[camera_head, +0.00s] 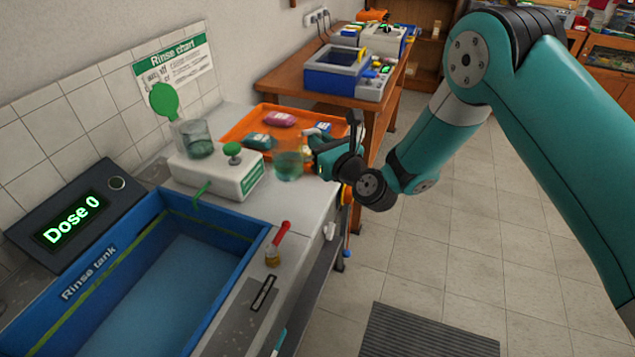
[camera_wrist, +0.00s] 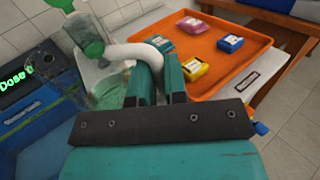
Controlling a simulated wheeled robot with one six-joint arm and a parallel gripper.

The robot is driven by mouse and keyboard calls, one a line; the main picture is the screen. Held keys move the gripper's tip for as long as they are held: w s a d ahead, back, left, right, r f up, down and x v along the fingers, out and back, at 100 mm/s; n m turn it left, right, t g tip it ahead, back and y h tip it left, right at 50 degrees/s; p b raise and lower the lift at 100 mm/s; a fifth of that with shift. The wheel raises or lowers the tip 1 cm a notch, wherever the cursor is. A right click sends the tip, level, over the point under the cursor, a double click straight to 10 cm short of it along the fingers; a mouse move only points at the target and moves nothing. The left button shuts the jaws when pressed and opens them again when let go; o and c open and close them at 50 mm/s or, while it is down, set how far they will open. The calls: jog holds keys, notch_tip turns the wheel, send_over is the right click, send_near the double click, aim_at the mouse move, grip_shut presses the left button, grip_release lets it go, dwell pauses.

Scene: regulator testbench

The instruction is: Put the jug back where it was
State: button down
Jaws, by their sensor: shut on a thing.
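The jug (camera_head: 289,165) is a clear vessel with a greenish tint and a white handle. My gripper (camera_head: 320,150) is shut on this handle, at the right of the jug. In the wrist view the jug (camera_wrist: 106,94) is left of my gripper (camera_wrist: 160,85), and the white handle (camera_wrist: 135,52) runs into the jaws. The jug looks roughly upright, beside the right end of a white dispenser box (camera_head: 220,172). I cannot tell its exact height over the bench. The jug's base is not clearly visible.
An orange tray (camera_head: 236,130) with several coloured packets lies behind the jug. The blue rinse tank (camera_head: 255,237) and a "Dose 0" display (camera_head: 70,222) are at left. A red-handled tool (camera_head: 278,243) stands on the bench front. Grey bench top (camera_head: 285,205) is bare between them.

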notch_tip(320, 180, down, 9)
jog(key=shift+r+b, duration=0.1)
jog(key=shift+b, duration=0.4)
jog(key=shift+f, duration=0.2)
jog(key=c, duration=1.2)
grip_release()
jog(key=shift+o, duration=0.3)
